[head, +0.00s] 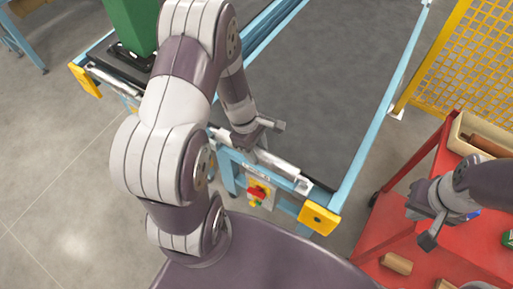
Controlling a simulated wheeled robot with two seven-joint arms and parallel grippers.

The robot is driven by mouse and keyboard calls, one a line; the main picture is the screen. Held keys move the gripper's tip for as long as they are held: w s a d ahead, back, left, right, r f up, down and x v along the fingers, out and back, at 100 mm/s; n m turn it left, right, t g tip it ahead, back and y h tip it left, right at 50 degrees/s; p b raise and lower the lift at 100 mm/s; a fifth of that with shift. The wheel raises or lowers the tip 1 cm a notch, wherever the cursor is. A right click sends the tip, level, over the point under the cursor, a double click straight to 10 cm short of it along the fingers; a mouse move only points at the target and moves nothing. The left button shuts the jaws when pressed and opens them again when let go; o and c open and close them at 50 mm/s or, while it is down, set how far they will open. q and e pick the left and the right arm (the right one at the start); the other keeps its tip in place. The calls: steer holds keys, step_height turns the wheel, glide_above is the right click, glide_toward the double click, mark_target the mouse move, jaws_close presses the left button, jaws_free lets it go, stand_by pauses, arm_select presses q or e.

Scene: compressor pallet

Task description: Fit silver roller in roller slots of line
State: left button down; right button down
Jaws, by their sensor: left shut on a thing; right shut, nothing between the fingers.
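The silver roller (276,164) lies across the near end of the blue-framed conveyor line (366,125), partly hidden by my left arm. Its right end is close to the bracket (303,185) at the line's right corner. I cannot tell whether its ends sit in the roller slots; the left end is largely covered. My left gripper (258,139) is shut on the roller from above. My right gripper (421,228) is shut and empty above the red cart, at the right.
The red cart (376,225) carries a bin (461,134) and a tan cylinder (397,263). A yellow mesh fence (470,50) stands behind it. A green object (133,22) stands on the line's left part. A red-and-yellow switch box (259,193) hangs below the roller.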

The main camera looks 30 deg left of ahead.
arm_select(q)
steer(key=shift+p, duration=0.3)
stand_by(0.6)
steer(key=shift+f+b, duration=2.4)
steer(key=shift+f, duration=0.45)
steer(key=shift+c, duration=2.4)
jaws_free()
steer(key=shift+r, duration=0.2)
steer(key=p+v, duration=0.2)
steer(key=v, duration=1)
steer(key=shift+a+r, duration=0.1)
steer(key=shift+r, duration=0.05)
